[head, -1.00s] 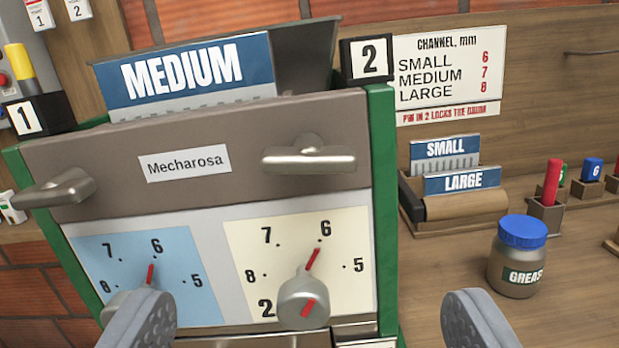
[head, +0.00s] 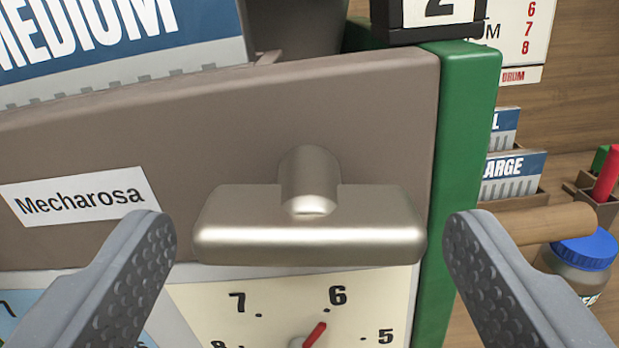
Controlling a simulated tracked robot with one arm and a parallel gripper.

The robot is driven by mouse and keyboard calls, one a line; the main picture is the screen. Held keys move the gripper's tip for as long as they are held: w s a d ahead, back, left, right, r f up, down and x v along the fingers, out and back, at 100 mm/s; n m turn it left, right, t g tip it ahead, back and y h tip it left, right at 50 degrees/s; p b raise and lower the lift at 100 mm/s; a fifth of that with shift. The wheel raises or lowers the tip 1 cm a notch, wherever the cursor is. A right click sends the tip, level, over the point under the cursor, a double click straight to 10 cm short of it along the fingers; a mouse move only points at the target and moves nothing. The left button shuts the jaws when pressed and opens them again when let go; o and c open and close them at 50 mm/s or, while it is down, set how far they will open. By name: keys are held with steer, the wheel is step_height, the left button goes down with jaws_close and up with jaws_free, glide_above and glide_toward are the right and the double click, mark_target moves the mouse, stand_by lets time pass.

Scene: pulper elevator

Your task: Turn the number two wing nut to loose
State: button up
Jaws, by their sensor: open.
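The number two wing nut (head: 308,228) is a silvery metal bar on a round hub, on the brown front panel of the machine. Its bar lies about level, left to right. It sits under the black block marked 2 (head: 430,22), partly cut off at the top. My gripper (head: 308,225) is open. Its two grey ribbed fingers stand to the left and right of the wing nut in the picture, with a gap on each side. How far the fingertips are from it in depth I cannot tell.
The cream dial plate (head: 260,300) with its red pointer (head: 314,336) is below the wing nut. A green side frame (head: 465,130) stands to the right. The MEDIUM plate (head: 110,40) rises behind the panel. A blue-lidded jar (head: 585,250) stands at the right.

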steer(key=shift+w, duration=0.85)
steer(key=c, duration=1)
steer(key=shift+n, duration=0.8)
steer(key=o, duration=1)
